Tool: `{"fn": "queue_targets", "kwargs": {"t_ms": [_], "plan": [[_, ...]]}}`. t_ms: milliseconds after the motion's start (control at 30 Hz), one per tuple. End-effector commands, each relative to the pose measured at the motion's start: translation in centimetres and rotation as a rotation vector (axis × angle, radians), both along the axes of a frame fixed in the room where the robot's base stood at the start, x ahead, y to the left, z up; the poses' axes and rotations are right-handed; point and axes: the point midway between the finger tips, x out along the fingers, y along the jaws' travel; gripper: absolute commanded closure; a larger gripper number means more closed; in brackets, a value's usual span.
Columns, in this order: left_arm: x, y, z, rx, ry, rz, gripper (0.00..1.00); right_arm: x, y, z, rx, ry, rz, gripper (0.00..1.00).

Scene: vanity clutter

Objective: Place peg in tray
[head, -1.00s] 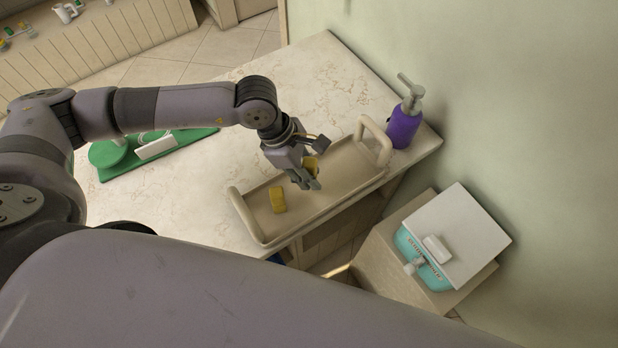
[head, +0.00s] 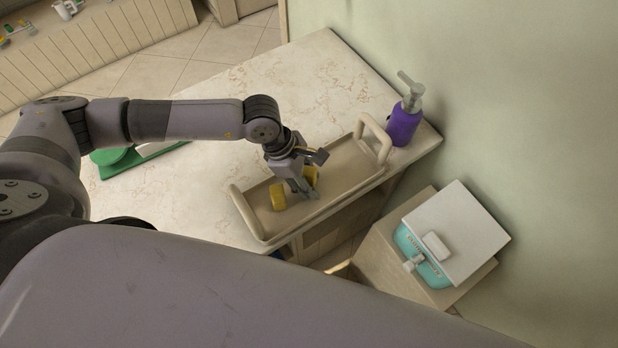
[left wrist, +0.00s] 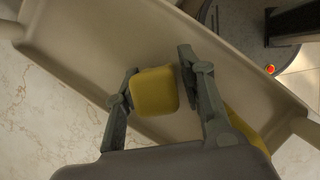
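The beige tray (head: 345,180) with two raised handles lies at the counter's edge. My left gripper (head: 303,192) is low over the middle of the tray, pointing down. In the left wrist view this peg (left wrist: 154,92) sits between the two fingers (left wrist: 158,80), over the tray floor (left wrist: 95,50). I cannot tell whether it touches the floor. A second yellow block (head: 278,197) is in the tray to the left, and in the left wrist view it (left wrist: 243,128) is partly hidden behind the gripper. My right gripper is not in view.
A purple pump bottle (head: 403,125) stands beside the tray's right handle. A green item (head: 118,160) lies at the counter's left, partly behind my arm. A white-topped teal box (head: 455,232) is on a lower stand at right. The marble counter (head: 310,95) behind is clear.

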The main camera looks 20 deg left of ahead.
Motion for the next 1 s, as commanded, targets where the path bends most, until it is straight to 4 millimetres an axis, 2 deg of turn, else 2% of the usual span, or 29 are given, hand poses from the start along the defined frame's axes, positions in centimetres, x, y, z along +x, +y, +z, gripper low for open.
{"fn": "queue_targets", "kwargs": {"t_ms": [333, 467, 500, 1000], "plan": [[0.0, 0.0, 0.1, 0.000, 0.000, 0.000, 0.56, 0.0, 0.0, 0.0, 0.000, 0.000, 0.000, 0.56], [0.0, 0.0, 0.7, 0.000, -0.001, 0.000, 0.56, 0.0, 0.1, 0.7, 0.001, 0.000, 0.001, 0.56], [0.1, 0.3, 0.9, 0.000, -0.002, 0.002, 0.56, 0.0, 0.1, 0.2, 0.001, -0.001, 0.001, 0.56], [-0.4, 4.0, 9.8, 0.000, -0.004, 0.001, 0.56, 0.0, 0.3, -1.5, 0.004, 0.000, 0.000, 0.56]]}}
